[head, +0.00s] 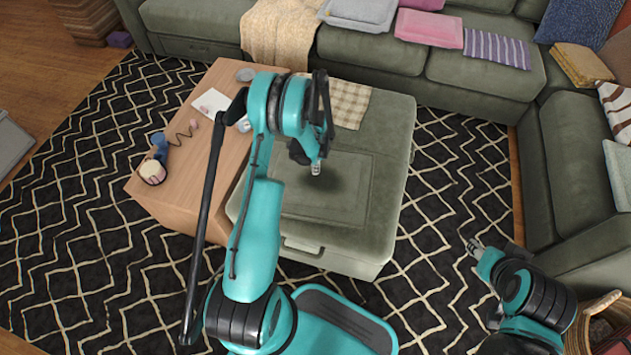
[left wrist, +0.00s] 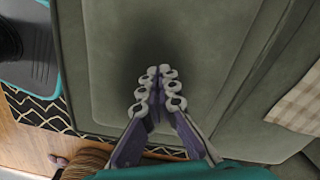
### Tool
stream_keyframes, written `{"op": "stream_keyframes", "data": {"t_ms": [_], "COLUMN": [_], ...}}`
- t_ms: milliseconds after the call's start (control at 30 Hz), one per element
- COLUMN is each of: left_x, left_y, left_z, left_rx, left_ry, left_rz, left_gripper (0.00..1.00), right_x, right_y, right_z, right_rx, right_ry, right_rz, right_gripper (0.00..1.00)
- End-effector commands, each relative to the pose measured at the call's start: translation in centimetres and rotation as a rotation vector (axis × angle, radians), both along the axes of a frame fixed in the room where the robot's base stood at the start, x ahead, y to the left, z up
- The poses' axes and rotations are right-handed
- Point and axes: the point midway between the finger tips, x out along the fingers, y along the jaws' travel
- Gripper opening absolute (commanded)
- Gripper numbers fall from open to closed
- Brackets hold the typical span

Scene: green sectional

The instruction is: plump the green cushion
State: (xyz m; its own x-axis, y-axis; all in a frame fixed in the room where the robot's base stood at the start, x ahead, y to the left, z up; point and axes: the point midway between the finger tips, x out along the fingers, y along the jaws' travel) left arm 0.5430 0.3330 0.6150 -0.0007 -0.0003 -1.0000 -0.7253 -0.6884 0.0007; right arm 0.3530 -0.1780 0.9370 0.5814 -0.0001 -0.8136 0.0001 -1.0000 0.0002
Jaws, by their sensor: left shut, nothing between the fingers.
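A flat green cushion (head: 335,205) with a seamed rectangular outline lies on top of the green ottoman (head: 385,150). It is nearly the same colour as the ottoman, and my left arm hides its far left part. My left gripper (head: 316,169) points down over the cushion, with a dark shadow beside it. In the left wrist view the cushion (left wrist: 205,60) fills the middle, and my left gripper (left wrist: 158,90) is shut and empty over it. I cannot tell whether the fingertips touch it. My right gripper (head: 475,247) is low at the right, over the rug, away from the ottoman.
A wooden table (head: 190,170) adjoins the ottoman's left side, holding papers and small items. A checked cloth (head: 348,104) lies on the ottoman's far end. A green sectional (head: 480,85) with several cushions runs along the back and right. Patterned rug (head: 60,200) lies around.

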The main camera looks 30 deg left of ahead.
Motion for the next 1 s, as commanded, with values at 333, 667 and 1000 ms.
{"op": "stream_keyframes", "data": {"t_ms": [333, 667, 1000], "left_x": [0.0, 0.0, 0.0], "left_y": [0.0, 0.0, 0.0], "left_z": [-0.2, -1.3, -1.8], "left_rx": [0.000, 0.000, 0.000], "left_ry": [0.000, 0.000, 0.000], "left_rz": [0.000, 0.000, 0.000], "left_gripper": [0.00, 0.00, 0.00], "right_x": [0.0, 0.0, 0.0], "right_y": [0.0, 0.0, 0.0], "right_z": [-0.1, -0.5, -0.7], "right_rx": [0.000, 0.000, 0.000], "right_ry": [0.000, 0.000, 0.000], "right_rz": [0.000, 0.000, 0.000], "right_gripper": [0.40, 0.40, 0.40]}}
